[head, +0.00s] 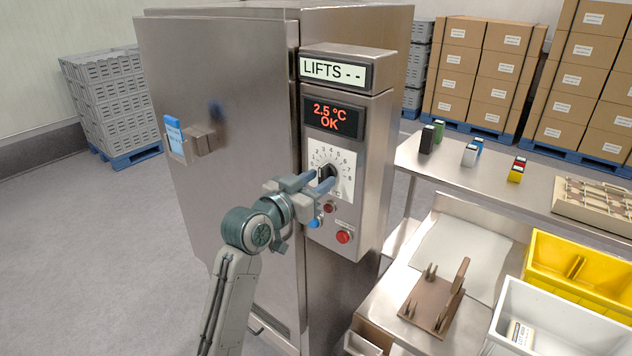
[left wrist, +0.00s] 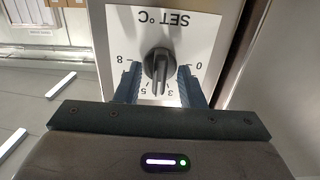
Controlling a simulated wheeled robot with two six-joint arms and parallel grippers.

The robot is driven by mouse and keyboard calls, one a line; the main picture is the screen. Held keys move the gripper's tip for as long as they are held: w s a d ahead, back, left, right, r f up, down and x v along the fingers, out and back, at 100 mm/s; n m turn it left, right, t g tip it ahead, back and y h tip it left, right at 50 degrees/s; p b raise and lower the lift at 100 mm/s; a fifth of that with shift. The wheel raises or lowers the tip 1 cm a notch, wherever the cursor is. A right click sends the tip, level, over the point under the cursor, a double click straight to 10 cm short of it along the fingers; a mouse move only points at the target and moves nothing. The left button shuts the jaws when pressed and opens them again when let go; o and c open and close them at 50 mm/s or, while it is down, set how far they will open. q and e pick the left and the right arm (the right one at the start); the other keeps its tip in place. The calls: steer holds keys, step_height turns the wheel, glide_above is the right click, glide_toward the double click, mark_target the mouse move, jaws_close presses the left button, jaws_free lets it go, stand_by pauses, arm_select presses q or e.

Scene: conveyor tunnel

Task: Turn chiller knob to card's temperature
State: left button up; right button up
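The chiller knob (head: 327,173) is black, on a white dial plate (head: 345,165) marked 0 to 8 on the chiller's control panel. My left gripper (head: 320,181) is at the knob. In the left wrist view the knob (left wrist: 158,66) stands between the two blue-grey fingers (left wrist: 158,86), with gaps on both sides, so the gripper is open around it. The dial shows upside down there. The display (head: 333,117) above reads 2.5 °C OK. A blue and white card (head: 174,135) is on the chiller door; its writing is too small to read. My right gripper is out of view.
A display (head: 335,72) reads LIFTS - -. A red button (head: 343,237) and smaller buttons sit below the dial. At right are a steel table (head: 480,175), a brown fixture (head: 432,303), a yellow bin (head: 580,262) and a white bin (head: 560,315).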

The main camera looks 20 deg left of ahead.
arm_select(q)
steer(key=shift+s, duration=0.1)
steer(key=shift+s+a+f+b, duration=0.1)
steer(key=shift+s+a+b, duration=0.05)
steer(key=shift+s+b, duration=0.15)
steer(key=b+v, duration=0.3)
steer(key=v, duration=0.7)
